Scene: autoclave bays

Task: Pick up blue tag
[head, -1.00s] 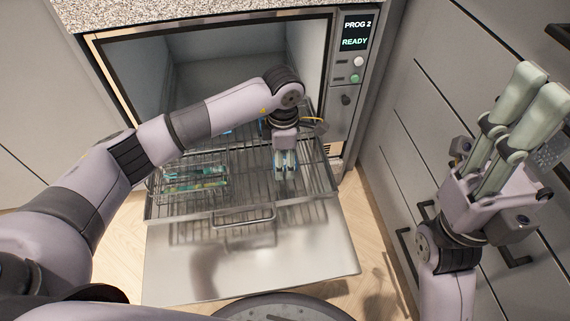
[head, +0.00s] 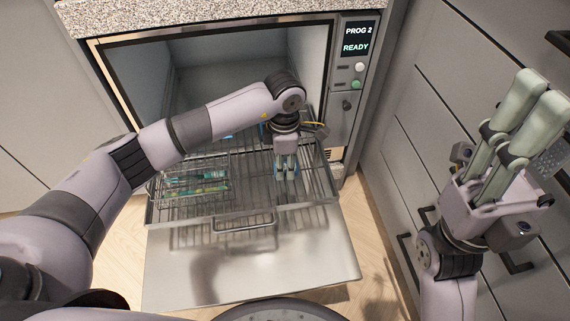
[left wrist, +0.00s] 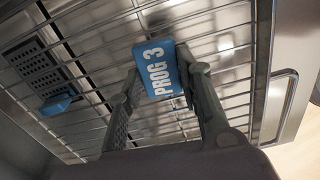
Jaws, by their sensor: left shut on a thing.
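The blue tag (left wrist: 160,70), marked PROG 3 in white letters, sits between the fingers of my left gripper in the left wrist view. My left gripper (head: 286,170) is shut on it, over the right part of the wire rack (head: 255,203) in the head view. Only small blue bits of the tag show there around the fingertips. I cannot tell whether the tag is clear of the rack. My right gripper (head: 541,92) is raised in front of the drawers at the right. The gap between its fingers is not clear.
The rack is pulled out over the lowered metal door (head: 250,265) of the autoclave. A wire basket (head: 195,160) with green items stands on its left part. The panel (head: 357,45) reads PROG 2 READY. Another blue piece (left wrist: 57,104) shows in the left wrist view.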

